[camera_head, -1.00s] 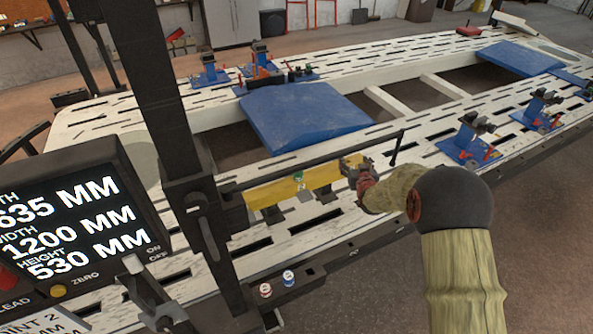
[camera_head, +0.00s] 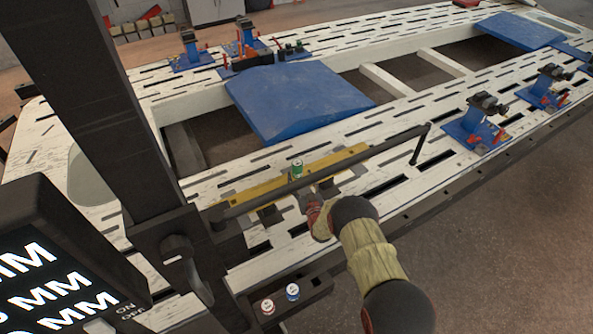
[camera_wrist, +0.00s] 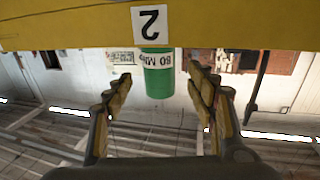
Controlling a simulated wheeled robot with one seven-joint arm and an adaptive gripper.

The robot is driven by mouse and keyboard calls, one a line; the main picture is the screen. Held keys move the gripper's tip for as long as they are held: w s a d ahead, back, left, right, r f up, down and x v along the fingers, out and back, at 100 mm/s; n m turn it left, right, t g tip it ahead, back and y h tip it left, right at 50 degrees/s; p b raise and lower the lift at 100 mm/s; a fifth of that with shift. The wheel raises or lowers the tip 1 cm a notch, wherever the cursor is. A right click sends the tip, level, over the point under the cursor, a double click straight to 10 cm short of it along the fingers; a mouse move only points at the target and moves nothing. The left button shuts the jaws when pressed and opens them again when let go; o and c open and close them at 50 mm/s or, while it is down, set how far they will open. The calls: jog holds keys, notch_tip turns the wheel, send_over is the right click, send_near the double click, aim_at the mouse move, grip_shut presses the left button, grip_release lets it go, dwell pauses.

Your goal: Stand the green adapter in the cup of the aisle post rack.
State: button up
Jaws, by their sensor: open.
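The green adapter (camera_head: 297,169) is a small cylinder with a white band, standing on a yellow beam (camera_head: 252,193) at the near side of the frame bench. In the wrist view, which looks upside down, the adapter (camera_wrist: 159,80) reads "80 MM" and stands by a "2" label on the yellow beam (camera_wrist: 60,28). My gripper (camera_wrist: 160,95) is open and empty, its fingers either side of the adapter in the picture, with gaps. In the head view my gripper (camera_head: 308,202) is partly hidden behind my arm. A dark holder (camera_head: 310,288) on the post carries a red-marked and a blue-marked adapter; I cannot make out an empty cup.
A dark upright post (camera_head: 120,140) stands at left, with a long black bar (camera_head: 350,160) reaching right above the yellow beam. A display (camera_head: 60,260) fills the lower left. Blue clamps (camera_head: 475,125) stand on the bench at right. The floor at lower right is clear.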

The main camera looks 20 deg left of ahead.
aim_at(299, 172)
jog(key=b+x, duration=0.1)
jog(key=x, duration=0.1)
jog(key=b+x, duration=0.1)
jog(key=x, duration=0.1)
jog(key=shift+w+a+f, duration=0.1)
jog(key=shift+w+f, duration=0.05)
jog(key=shift+f, duration=0.1)
jog(key=shift+w+a+r+b, duration=0.15)
jog(key=shift+w+a+b, duration=0.2)
jog(key=shift+w, duration=0.1)
jog(key=shift+d, duration=0.1)
jog(key=c, duration=0.3)
jog(key=c, duration=1.1)
jog(key=shift+r, duration=0.1)
grip_shut()
